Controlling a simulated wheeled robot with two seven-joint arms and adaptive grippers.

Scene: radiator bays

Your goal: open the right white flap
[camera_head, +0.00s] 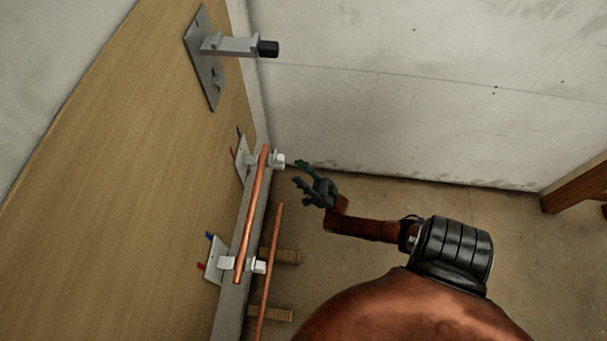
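Two small white plates are on the wooden panel, an upper one (242,158) and a lower one (214,262), each with red and blue tabs beside it. White fittings stick out from them, an upper one (279,160) and a lower one (259,266). I cannot tell which part is the right white flap or whether it is open. My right gripper (299,173) has its dark fingers spread, empty, pointing left. It is a little to the right of the upper white fitting, seemingly apart from it. My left gripper is out of view.
Copper pipes, one long (252,215) and one lower (270,275), run beside the panel (110,190). A grey bracket (207,60) with a black end sticks out above. Wooden blocks (287,257) lie near the pipes. Bare floor (390,200) is at right, before a white wall (420,80).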

